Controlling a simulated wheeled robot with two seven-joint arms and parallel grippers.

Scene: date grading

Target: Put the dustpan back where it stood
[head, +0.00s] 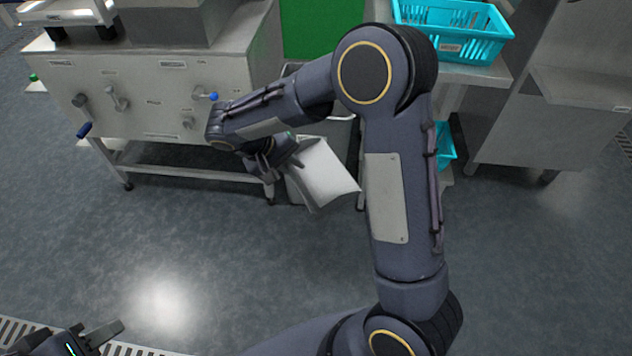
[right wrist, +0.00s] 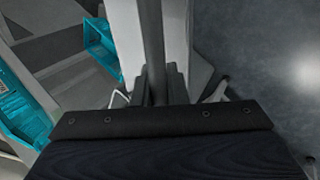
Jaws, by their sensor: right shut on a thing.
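The dustpan has a pale grey pan (head: 325,172), tilted above the floor in front of the steel units in the head view. My right gripper (head: 273,158) is at its upper left end. In the right wrist view my right gripper (right wrist: 156,88) is shut on the dustpan's dark handle (right wrist: 152,40), which runs away from the fingers over a pale surface. The pan's lower edge is apart from my forearm in the picture. My left gripper (head: 92,338) is at the bottom left corner, partly cut off and away from the dustpan; its jaw opening is unclear.
A steel machine (head: 150,95) with knobs and valve handles stands on legs at the left. A turquoise crate (head: 455,48) sits on a steel table at the right, with another turquoise crate (head: 444,145) lower down. The floor (head: 200,240) in front is clear.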

